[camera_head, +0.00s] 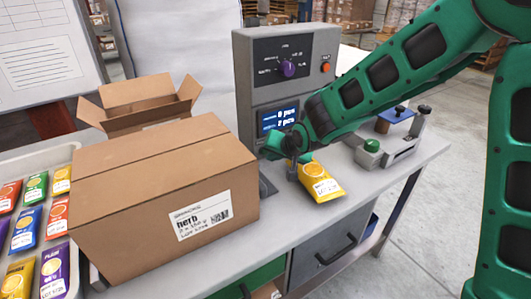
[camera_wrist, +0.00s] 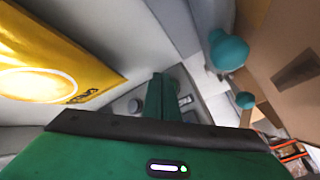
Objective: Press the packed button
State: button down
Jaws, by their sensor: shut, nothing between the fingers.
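The grey console (camera_head: 245,85) carries a purple dial (camera_head: 287,68), a lit blue display (camera_head: 278,117) and a red-orange button (camera_head: 326,67) at its upper right. The label above that button is too small to read, so I cannot confirm it is the packed one. My gripper (camera_head: 268,152) is low in front of the console, below the display and well below the red-orange button. In the wrist view my green gripper fingers (camera_wrist: 163,95) are together, with nothing held. My arm hides part of the console's lower right.
A closed carton labelled herb (camera_head: 165,200) stands left of my gripper, with an open carton (camera_head: 150,92) behind. A yellow packet (camera_head: 322,185) lies close right; it also shows in the wrist view (camera_wrist: 50,55). A device with a green knob (camera_head: 371,146) sits further right.

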jog(key=shift+s+d, duration=0.7)
jog(key=shift+s, duration=0.35)
jog(key=shift+s+d, duration=0.7)
jog(key=shift+s, duration=0.3)
jog(key=shift+s, duration=0.1)
